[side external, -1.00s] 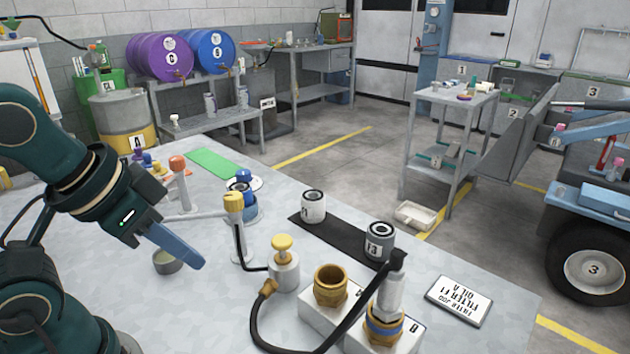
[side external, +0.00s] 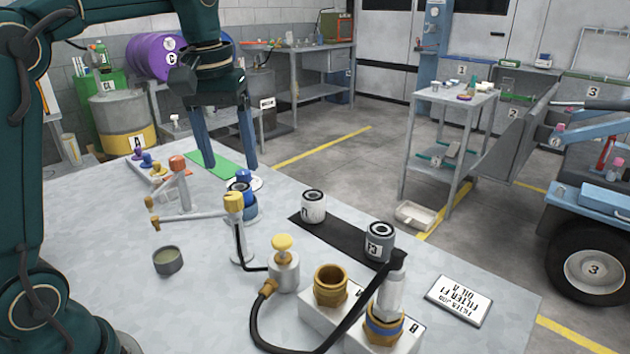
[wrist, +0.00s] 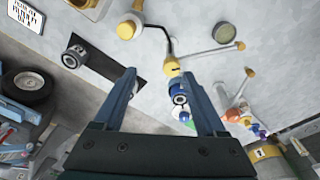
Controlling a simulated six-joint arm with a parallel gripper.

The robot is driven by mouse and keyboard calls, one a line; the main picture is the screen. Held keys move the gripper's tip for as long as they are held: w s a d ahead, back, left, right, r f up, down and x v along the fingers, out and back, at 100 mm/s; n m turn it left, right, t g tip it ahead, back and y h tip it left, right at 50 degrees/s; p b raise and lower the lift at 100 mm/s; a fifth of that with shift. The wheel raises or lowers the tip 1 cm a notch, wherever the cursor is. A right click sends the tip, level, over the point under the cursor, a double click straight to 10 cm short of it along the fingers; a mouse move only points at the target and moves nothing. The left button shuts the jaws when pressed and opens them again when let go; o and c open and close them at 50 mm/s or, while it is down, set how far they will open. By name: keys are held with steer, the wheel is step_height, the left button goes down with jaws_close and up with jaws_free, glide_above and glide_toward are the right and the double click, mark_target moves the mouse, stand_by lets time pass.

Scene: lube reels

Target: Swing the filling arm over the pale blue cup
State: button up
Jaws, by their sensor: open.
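A small grey cup (side external: 167,261) with a dark olive inside stands on the bench; its colour looks more grey than pale blue. It also shows in the wrist view (wrist: 224,33). A white filling arm (side external: 192,217) runs left from a yellow-capped post (side external: 234,203) to a brass nozzle (side external: 155,222). In the wrist view, this nozzle (wrist: 241,45) is beside the cup, not over its middle. A second white arm with an orange cap (side external: 178,164) stands behind. My gripper (side external: 229,165) is open and empty, pointing down behind the yellow-capped post, fingers spread wide.
A blue-topped fitting (side external: 244,178) stands close to the gripper, near a green mat (side external: 208,163). A yellow-knobbed pump (side external: 283,262), a black hose, brass fittings (side external: 330,285) and two filters on a black strip (side external: 345,238) fill the right.

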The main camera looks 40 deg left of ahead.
mark_target(233, 195)
steer(key=shift+n+g, duration=0.5)
steer(key=shift+g, duration=0.1)
steer(key=a+f, duration=0.1)
steer(key=w+a+f, duration=0.2)
steer(key=shift+a+f, duration=0.25)
steer(key=shift+f, duration=0.1)
steer(key=shift+a+f, duration=0.2)
steer(key=shift+f, duration=2.65)
jaws_close()
